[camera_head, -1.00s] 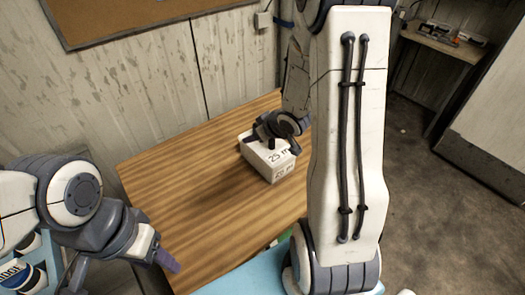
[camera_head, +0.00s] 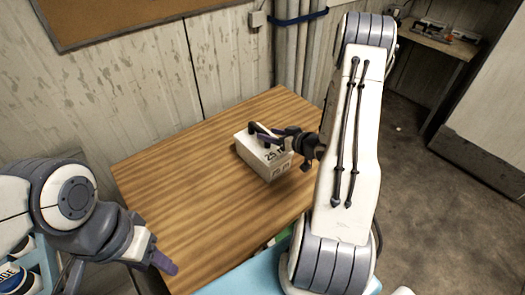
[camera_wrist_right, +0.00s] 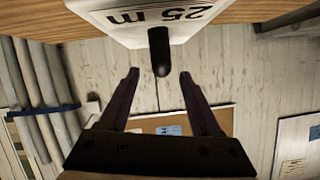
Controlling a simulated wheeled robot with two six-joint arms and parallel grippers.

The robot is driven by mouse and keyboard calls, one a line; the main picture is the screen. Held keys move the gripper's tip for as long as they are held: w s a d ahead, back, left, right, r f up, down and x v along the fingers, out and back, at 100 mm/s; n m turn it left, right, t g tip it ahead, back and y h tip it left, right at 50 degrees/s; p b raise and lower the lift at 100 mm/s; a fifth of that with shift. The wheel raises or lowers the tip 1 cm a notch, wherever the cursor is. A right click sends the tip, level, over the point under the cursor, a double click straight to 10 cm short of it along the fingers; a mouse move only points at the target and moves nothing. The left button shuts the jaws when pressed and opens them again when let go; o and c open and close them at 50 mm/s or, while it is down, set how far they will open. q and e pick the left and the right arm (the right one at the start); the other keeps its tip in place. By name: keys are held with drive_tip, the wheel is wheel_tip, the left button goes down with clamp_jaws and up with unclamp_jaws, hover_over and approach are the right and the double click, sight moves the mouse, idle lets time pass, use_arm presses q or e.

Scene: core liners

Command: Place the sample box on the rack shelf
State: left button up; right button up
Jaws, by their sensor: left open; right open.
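The sample box (camera_head: 268,172), white with "25 m" lettering and a dark handle on top, sits on the wooden table (camera_head: 190,190). My right gripper (camera_head: 274,137) is open at the box's top, coming from the right. In the right wrist view the box (camera_wrist_right: 185,30) is at the top edge, and its black handle (camera_wrist_right: 159,50) points between the open purple fingers (camera_wrist_right: 159,76), without visible grip. My left gripper (camera_head: 155,258) is open and empty at the table's front left, away from the box. I cannot identify the rack shelf for certain.
A wooden ledge (camera_head: 440,42) with small items stands at the far back right. Pipes (camera_head: 297,50) and a wall border the table's back. A light blue surface (camera_head: 240,284) lies in front of the table. Most of the tabletop is clear.

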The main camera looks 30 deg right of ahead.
drive_tip(key=p+x, duration=0.1)
drive_tip(key=x, duration=0.3)
drive_tip(key=shift+w+a+f, duration=0.1)
drive_tip(key=shift+f, duration=0.05)
clamp_jaws()
idle(1.2)
